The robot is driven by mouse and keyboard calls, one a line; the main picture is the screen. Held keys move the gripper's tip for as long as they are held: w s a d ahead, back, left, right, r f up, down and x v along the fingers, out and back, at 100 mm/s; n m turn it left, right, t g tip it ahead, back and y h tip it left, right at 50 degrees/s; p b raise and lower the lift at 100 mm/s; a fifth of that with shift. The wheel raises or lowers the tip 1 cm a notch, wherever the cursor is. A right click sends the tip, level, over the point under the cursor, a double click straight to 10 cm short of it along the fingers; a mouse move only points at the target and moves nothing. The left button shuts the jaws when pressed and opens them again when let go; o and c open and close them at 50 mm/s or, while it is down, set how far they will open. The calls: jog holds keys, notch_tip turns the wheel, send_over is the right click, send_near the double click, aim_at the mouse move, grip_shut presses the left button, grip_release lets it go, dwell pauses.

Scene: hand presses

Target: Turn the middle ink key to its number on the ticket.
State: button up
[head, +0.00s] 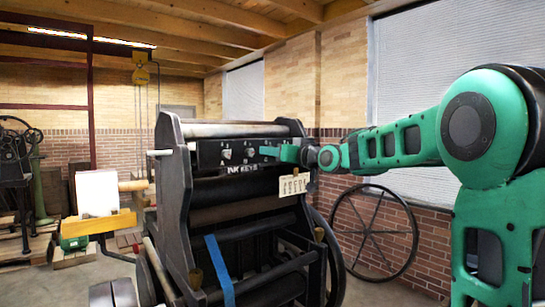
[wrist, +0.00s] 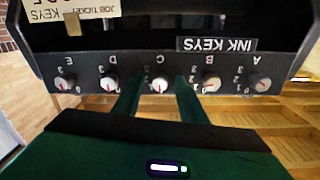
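The ink key panel (head: 225,153) is on the front of the dark press, with my gripper (head: 285,153) in front of its right part. The wrist view is upside down and shows a row of round pale keys lettered A to E. The middle key, C (wrist: 158,86), has a small red pointer mark; its exact number is too small to read. My gripper's two green fingers (wrist: 158,97) are apart, one on each side of key C, with visible gaps. The job ticket (head: 295,184) hangs below the panel; its numbers are not legible. Its edge shows in the wrist view (wrist: 95,8).
Key D (wrist: 109,82) and key B (wrist: 211,84) flank the fingers closely. Key E (wrist: 65,85) and key A (wrist: 260,82) are at the ends. A blue strip (head: 220,270) hangs on the press front. A large spoked wheel (head: 372,232) stands at the right.

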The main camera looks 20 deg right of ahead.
grip_shut()
jog(key=shift+m, duration=0.3)
jog(key=shift+d+m, duration=0.15)
jog(key=shift+m, duration=3.35)
grip_release()
